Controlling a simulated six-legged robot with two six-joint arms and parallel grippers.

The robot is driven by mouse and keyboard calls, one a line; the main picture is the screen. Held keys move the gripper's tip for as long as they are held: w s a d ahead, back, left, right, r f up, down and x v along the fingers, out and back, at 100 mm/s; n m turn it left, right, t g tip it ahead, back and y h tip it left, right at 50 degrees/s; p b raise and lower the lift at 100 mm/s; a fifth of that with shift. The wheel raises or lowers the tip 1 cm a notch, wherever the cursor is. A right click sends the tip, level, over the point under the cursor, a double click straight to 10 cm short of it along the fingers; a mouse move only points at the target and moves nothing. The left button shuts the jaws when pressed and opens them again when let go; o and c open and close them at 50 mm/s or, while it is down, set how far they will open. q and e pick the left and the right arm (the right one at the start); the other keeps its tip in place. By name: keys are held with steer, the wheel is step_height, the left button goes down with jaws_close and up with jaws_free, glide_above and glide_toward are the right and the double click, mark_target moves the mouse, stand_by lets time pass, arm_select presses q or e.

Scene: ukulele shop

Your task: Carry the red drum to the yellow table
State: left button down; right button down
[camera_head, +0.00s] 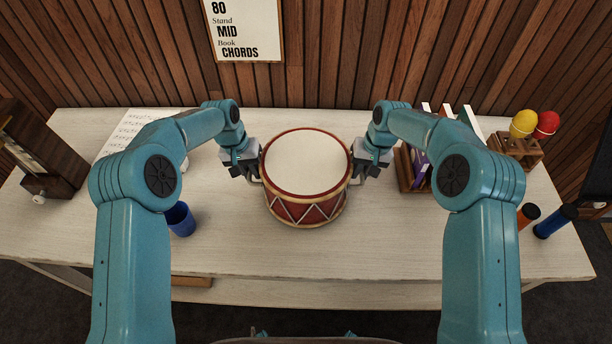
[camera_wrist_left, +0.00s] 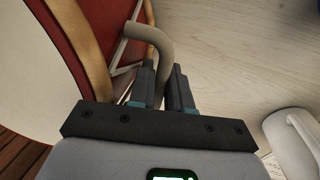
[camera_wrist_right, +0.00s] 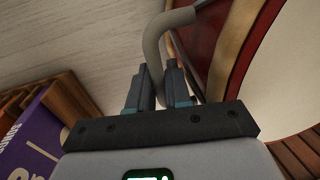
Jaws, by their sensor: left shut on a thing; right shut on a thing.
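The red drum (camera_head: 305,170), with a cream top and cream zigzag cords, stands upright at the middle of a pale wooden table. My left gripper (camera_head: 257,180) is at its left side, shut on a beige handle (camera_wrist_left: 150,45) of the drum. My right gripper (camera_head: 353,178) is at its right side, shut on the other handle (camera_wrist_right: 160,45). Red drum wall shows in the left wrist view (camera_wrist_left: 75,40) and in the right wrist view (camera_wrist_right: 200,35). I cannot tell whether the drum's base touches the table. No yellow table is in view.
The pale table (camera_head: 310,250) is clear in front of the drum. A blue cup (camera_head: 180,219) and sheet music (camera_head: 128,130) are on the left, with a wooden clock-like box (camera_head: 45,155). On the right are books (camera_head: 420,168), yellow and red maracas (camera_head: 524,123) and a blue cylinder (camera_head: 555,221).

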arm_select(q)
steer(key=shift+w+a+r, duration=0.1)
steer(key=shift+a+r, duration=0.05)
arm_select(e)
steer(key=shift+w+d+r, duration=0.1)
steer(key=shift+d+r, duration=0.1)
